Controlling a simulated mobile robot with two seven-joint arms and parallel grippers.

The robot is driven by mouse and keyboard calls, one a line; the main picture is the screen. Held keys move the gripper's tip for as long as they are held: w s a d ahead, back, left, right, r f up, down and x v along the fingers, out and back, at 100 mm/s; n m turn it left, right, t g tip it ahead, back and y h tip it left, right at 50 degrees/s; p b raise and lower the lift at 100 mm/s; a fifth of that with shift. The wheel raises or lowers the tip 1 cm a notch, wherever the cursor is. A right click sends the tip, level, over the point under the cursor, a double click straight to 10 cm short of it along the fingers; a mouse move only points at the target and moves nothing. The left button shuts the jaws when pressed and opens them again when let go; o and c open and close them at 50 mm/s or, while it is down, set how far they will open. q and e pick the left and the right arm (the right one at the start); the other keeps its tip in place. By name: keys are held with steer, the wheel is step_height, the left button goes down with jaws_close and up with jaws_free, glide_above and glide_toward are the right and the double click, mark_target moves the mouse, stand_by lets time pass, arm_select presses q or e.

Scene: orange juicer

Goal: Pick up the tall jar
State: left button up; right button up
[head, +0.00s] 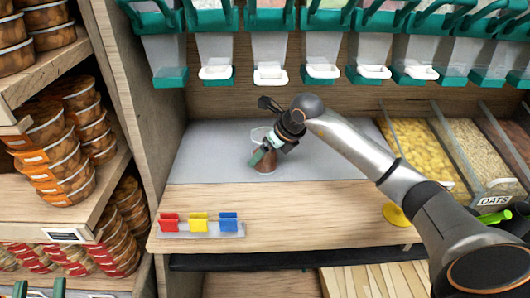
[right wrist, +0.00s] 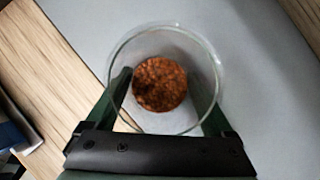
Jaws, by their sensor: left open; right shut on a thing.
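The tall jar (head: 264,166) is clear glass with reddish-brown contents at its bottom. It is upright over the grey mat (head: 205,160) on the wooden counter. I cannot tell whether its base touches the mat. My right gripper (head: 262,152) reaches in from the right and is shut on the jar; the gripper partly hides it. In the right wrist view the jar (right wrist: 160,85) is seen from above, with the green fingers (right wrist: 166,100) on its two sides. My left gripper (head: 40,288) shows only as two green fingertips apart at the bottom left edge, open and empty.
Dispensers with green handles (head: 270,45) hang above the counter. Red, yellow and blue clips (head: 199,222) stand at the counter's front left. Shelves of stacked tubs (head: 50,150) are at left. Bins of yellow pieces (head: 420,150) and oats (head: 480,150) are at right.

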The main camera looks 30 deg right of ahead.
steer(key=c, duration=0.9)
steer(key=shift+c, duration=0.3)
steer(key=shift+r, duration=0.15)
